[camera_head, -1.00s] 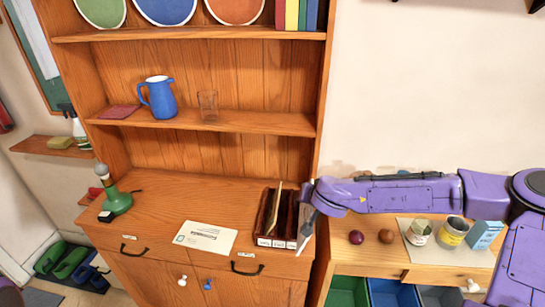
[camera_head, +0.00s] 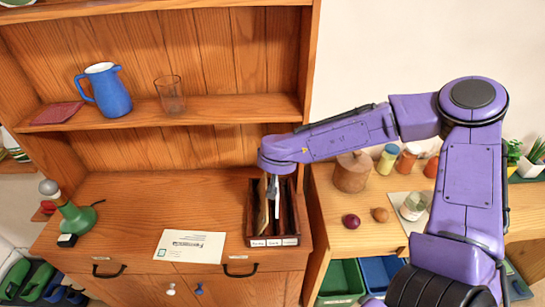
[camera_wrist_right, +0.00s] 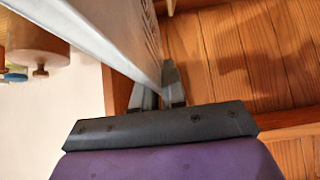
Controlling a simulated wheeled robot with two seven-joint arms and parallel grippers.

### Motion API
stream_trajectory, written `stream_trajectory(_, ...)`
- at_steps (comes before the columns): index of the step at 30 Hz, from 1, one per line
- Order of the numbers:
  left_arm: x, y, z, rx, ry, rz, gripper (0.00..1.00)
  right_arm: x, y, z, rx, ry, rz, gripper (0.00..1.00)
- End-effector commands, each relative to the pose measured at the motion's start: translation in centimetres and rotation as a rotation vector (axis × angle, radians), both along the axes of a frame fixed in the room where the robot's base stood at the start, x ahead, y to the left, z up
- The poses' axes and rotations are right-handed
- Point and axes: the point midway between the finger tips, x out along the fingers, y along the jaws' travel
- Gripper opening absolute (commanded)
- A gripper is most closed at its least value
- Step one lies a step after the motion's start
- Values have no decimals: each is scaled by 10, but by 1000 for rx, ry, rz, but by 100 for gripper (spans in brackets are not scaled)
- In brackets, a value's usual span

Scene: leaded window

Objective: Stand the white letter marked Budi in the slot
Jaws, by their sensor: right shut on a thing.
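My right gripper (camera_head: 272,188) is shut on a white letter, just above the dark wooden letter rack (camera_head: 249,240). The white letter (camera_head: 277,208) shows nearly edge-on and upright in the head view, over the rack's middle part; I cannot tell how far it is inside a slot. In the right wrist view the white letter (camera_wrist_right: 105,30) runs from the upper left down to my right gripper (camera_wrist_right: 160,92), with dark print too oblique to read. The rack has white labels along its front. A tan envelope (camera_head: 262,215) stands in its left slot. My left gripper is out of view.
A white printed card (camera_head: 190,246) lies flat on the cabinet top (camera_head: 140,205), left of the rack. A green lamp (camera_head: 75,215) stands further left. A shelf with a blue jug (camera_head: 106,92) and a glass (camera_head: 170,95) is above. The counter between lamp and rack is mostly clear.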

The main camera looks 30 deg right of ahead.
Motion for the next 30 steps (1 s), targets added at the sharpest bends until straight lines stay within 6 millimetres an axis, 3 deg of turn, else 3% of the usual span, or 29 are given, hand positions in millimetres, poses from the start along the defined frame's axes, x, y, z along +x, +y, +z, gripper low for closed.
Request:
stream_trajectory(6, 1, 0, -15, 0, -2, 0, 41, 9, -1, -32, -3, 11, -1, 0)
stream_trajectory(13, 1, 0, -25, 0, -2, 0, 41, 10, -2, -55, -2, 12, -5, 0)
stream_trajectory(30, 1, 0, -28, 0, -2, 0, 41, 10, -2, -62, -1, 10, -4, 0)
